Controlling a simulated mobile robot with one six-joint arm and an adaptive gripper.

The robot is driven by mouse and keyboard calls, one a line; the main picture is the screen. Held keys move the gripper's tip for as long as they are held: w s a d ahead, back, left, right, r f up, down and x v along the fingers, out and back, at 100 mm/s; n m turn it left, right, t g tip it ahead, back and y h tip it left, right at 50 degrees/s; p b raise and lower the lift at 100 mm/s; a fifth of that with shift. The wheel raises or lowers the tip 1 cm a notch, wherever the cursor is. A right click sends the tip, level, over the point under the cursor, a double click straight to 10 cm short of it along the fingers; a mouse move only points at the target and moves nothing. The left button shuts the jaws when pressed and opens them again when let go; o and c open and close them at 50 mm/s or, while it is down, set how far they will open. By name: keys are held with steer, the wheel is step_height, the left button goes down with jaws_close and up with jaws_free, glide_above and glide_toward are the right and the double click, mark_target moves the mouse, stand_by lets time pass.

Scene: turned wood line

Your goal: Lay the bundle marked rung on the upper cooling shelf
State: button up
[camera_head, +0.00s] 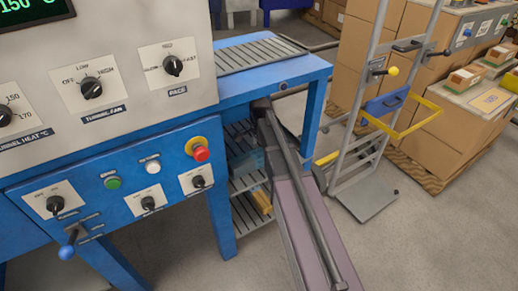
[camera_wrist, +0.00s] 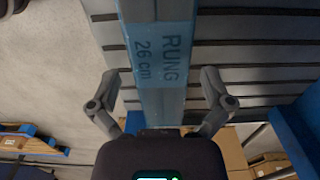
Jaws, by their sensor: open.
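The bundle marked RUNG 26 cm (camera_wrist: 160,60), in clear blue wrap, lies on or just over dark slats in the wrist view. My gripper (camera_wrist: 160,78) is open, with one finger on each side of the bundle and a gap at both. In the head view my arm reaches under the blue bench, and the gripper's fingers are hidden there. A slatted upper shelf (camera_head: 240,131) and a lower one (camera_head: 249,181) show below the bench top. A bluish bundle-like shape (camera_head: 246,162) shows between them; its label cannot be read.
A yellow wooden piece (camera_head: 262,201) lies low in the rack. The bench leg (camera_head: 312,112) stands close right of my arm. A hand truck (camera_head: 365,180) and stacked cartons (camera_head: 462,130) stand further right. The floor in front is clear.

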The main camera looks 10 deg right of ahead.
steer(key=shift+r+p, duration=1.15)
steer(key=shift+r, duration=0.35)
steer(key=s+a+n, duration=0.1)
steer(key=s+n, duration=1.3)
steer(key=s, duration=0.5)
steer(key=shift+a, duration=0.4)
step_height(320, 180, up, 33)
steer(key=p, duration=3.2)
steer(key=shift+f+p, duration=0.15)
steer(key=shift+p, duration=0.2)
